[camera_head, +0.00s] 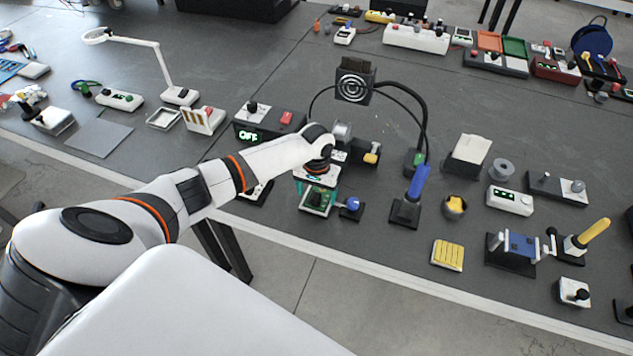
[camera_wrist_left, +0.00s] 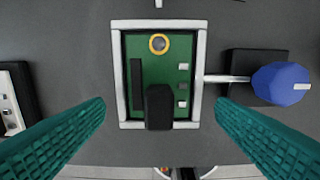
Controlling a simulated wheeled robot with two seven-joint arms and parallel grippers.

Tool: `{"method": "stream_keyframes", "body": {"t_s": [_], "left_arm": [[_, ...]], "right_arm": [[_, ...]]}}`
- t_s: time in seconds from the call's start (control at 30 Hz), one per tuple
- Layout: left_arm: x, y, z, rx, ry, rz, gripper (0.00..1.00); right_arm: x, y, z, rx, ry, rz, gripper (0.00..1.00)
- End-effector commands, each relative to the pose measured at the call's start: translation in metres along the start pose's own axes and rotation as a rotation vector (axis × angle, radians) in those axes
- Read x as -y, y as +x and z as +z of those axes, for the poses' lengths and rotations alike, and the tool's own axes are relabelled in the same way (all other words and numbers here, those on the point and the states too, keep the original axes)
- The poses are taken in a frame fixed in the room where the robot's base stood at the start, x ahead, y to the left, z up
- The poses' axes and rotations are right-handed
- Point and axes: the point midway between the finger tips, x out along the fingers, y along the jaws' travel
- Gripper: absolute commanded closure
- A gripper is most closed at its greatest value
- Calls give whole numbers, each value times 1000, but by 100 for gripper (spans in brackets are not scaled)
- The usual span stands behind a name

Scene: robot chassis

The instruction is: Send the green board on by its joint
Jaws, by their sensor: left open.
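The green board (camera_wrist_left: 160,75) lies in a pale metal frame (camera_wrist_left: 201,45) in the left wrist view. It carries a black upright block, a dark strip, several small pale parts and a gold ring. In the head view the board (camera_head: 316,203) is partly hidden under my left gripper (camera_head: 317,194). A metal rod joins the frame's right side to a blue knob (camera_wrist_left: 281,84), which also shows in the head view (camera_head: 352,203). My left gripper (camera_wrist_left: 160,105) is open, its teal fingers on either side of the frame, with nothing between them touched that I can see. My right gripper is not in view.
A blue board in a stand (camera_head: 521,244) is farther right. The bench's front edge is close.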

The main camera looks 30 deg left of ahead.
Motion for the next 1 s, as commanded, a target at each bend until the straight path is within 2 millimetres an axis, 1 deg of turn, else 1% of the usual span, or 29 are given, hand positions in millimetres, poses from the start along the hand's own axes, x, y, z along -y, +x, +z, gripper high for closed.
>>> {"method": "stream_keyframes", "body": {"t_s": [0.03, 0.3, 0.4, 0.5, 0.63, 1.0], "left_arm": [[-1, -11, 1, 4, 2, 0, 21], [0, -68, 1, 5, 0, 0, 21], [0, -83, 1, 3, 0, 0, 21], [-1, -94, 1, 3, -1, 1, 21], [0, -99, 0, 1, -1, 1, 21], [0, -100, 0, 1, -1, 1, 21]], "right_arm": [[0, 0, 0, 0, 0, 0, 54], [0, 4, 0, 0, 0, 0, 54], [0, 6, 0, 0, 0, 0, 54], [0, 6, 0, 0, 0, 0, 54], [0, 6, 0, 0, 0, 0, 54], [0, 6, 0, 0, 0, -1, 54]]}}
